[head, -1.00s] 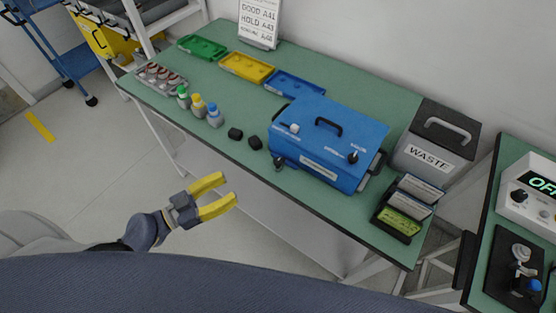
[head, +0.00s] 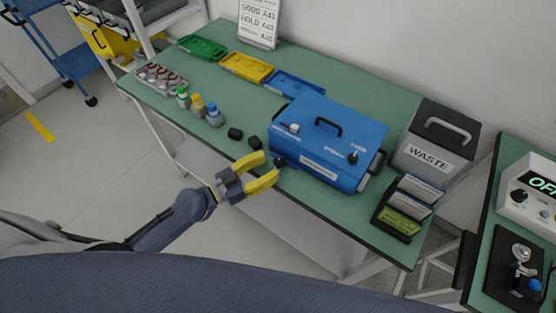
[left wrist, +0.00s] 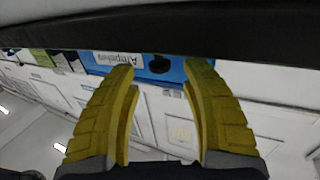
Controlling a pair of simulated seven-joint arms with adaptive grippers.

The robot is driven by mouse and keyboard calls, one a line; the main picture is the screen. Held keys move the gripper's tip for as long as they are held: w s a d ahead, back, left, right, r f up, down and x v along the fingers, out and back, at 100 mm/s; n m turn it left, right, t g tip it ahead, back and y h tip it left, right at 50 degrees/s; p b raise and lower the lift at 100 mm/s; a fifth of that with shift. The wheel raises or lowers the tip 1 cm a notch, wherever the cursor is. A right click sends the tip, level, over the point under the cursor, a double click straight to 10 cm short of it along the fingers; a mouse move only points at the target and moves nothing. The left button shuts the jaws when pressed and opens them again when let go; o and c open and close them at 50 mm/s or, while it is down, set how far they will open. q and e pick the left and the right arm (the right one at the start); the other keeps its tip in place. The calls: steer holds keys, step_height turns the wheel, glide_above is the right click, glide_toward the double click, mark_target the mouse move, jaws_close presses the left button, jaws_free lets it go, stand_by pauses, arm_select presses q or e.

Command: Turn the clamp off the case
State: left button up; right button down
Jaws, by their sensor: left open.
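The blue case (head: 310,155) sits on the green table, with a handle on its lid. A small dark clamp-like part (head: 279,162) is at its left front end. My left gripper (head: 269,165), with yellow fingers, is open and empty at the table's front edge, its tips close to that part; contact cannot be told. In the left wrist view the fingers (left wrist: 160,72) stand apart. The case's blue face (left wrist: 176,68) shows beyond them, with a dark part (left wrist: 158,64) between the tips. My right gripper is not in view.
Two small black blocks (head: 235,134) and several capped bottles (head: 198,106) stand left of the case. Coloured trays (head: 247,67) lie behind. A waste bin (head: 436,140) and a card rack (head: 403,210) are to the right. The table's front edge runs beneath my gripper.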

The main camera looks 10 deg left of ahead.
mark_target(278, 160)
arm_select(q)
steer(key=shift+x, duration=1.9)
jaws_close()
